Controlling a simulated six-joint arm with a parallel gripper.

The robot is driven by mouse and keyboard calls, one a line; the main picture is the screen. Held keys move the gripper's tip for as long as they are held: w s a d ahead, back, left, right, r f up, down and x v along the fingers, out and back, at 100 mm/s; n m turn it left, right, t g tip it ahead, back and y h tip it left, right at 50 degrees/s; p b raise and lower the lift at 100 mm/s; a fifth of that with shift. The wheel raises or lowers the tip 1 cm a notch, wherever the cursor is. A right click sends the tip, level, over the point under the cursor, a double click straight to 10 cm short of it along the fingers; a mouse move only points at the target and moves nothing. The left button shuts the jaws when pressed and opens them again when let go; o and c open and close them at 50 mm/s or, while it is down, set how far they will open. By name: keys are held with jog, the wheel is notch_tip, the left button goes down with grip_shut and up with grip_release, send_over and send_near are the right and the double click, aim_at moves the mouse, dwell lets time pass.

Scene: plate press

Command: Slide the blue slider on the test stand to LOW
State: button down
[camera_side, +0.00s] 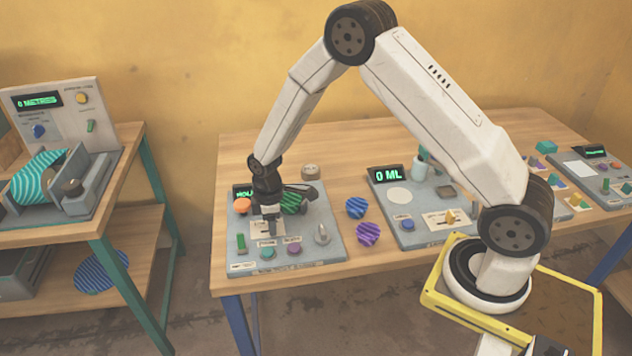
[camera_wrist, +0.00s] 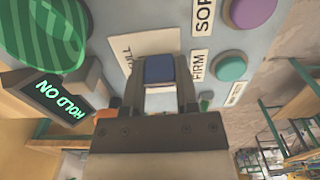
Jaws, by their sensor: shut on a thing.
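The test stand (camera_side: 333,246) is a grey panel at the left of the table in the side view. In the wrist view its grey face (camera_wrist: 120,18) fills the upper part. The blue slider (camera_wrist: 158,69) is a small blue block at the edge of a pale label plate (camera_wrist: 148,43) that reads partly "ULL". My gripper (camera_wrist: 161,85) is shut on the blue slider, one finger on each side. In the side view my gripper (camera_side: 271,230) points down over the stand and hides the slider. The LOW mark is not readable.
Purple (camera_wrist: 252,10) and teal (camera_wrist: 230,66) buttons flank the "SOFT" and "FIRM" labels. Striped pieces (camera_side: 357,207) and a "0 ML" station (camera_side: 412,240) stand to the right.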

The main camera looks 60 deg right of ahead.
aim_at(259, 232)
jog(key=shift+w+a, duration=1.2)
jog(key=shift+c, duration=1.8)
grip_release()
jog(key=shift+r, duration=0.15)
notch_tip(259, 232, up, 8)
jog(key=shift+f, duration=0.2)
